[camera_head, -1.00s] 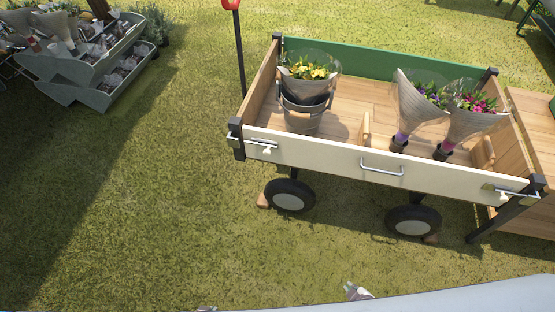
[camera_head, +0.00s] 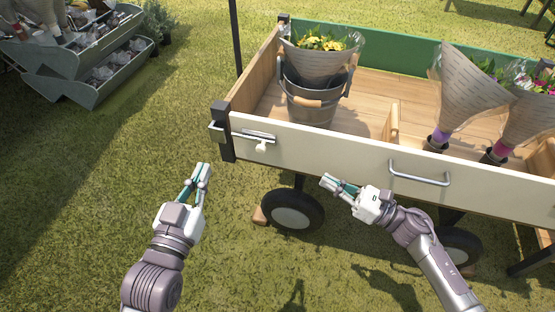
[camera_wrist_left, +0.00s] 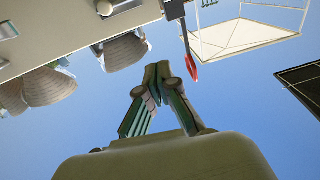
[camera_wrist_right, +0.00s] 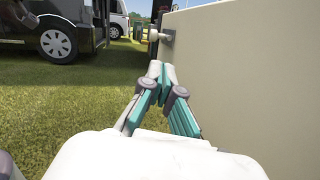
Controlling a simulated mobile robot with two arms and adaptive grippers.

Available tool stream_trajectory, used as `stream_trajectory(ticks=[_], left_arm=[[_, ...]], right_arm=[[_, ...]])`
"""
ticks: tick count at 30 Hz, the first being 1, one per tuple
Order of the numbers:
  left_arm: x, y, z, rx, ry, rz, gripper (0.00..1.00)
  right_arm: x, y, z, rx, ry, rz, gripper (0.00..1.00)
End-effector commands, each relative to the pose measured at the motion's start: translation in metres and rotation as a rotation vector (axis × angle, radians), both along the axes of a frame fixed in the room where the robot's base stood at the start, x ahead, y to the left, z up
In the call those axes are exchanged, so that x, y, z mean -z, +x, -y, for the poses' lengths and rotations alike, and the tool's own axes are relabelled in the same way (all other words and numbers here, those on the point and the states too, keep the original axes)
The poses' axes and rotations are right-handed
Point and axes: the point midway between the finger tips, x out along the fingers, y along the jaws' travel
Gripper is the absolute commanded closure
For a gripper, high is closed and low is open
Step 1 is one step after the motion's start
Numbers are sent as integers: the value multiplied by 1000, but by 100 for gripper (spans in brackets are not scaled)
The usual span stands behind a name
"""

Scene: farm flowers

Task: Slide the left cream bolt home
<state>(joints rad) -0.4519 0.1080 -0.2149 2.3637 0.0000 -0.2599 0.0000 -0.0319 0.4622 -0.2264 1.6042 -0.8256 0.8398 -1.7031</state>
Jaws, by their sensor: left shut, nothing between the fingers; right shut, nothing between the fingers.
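The left bolt (camera_head: 258,137) is a metal rod with a cream knob (camera_head: 262,146) on the front left end of the cart's cream side panel (camera_head: 330,151). A metal piece also shows left of the dark corner post (camera_head: 223,132); whether it is the same rod is unclear. The knob hangs below the rod. My left gripper (camera_head: 203,167) is shut and empty over the grass, below and left of the bolt. My right gripper (camera_head: 326,179) is shut and empty in front of the panel, below and right of the bolt. The right wrist view shows the bolt's knob (camera_wrist_right: 156,34) beyond the fingertips.
A panel handle (camera_head: 420,174) sticks out right of the bolt. A cart wheel (camera_head: 292,210) stands below the panel. The cart holds a bucket (camera_head: 311,104) with yellow flowers and wrapped bouquets (camera_head: 477,95). A grey tiered stand (camera_head: 95,75) is at the far left. Grass between is clear.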

Motion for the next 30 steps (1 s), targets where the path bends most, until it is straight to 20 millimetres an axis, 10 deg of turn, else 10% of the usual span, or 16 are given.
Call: stream_trajectory(ticks=[19,30], left_arm=[[-24,-9,-2,1,-17,67,100],[-29,-10,-1,3,-26,103,100]], right_arm=[[-6,-7,-13,-54,-69,130,100],[-17,23,-72,-54,-66,132,100]])
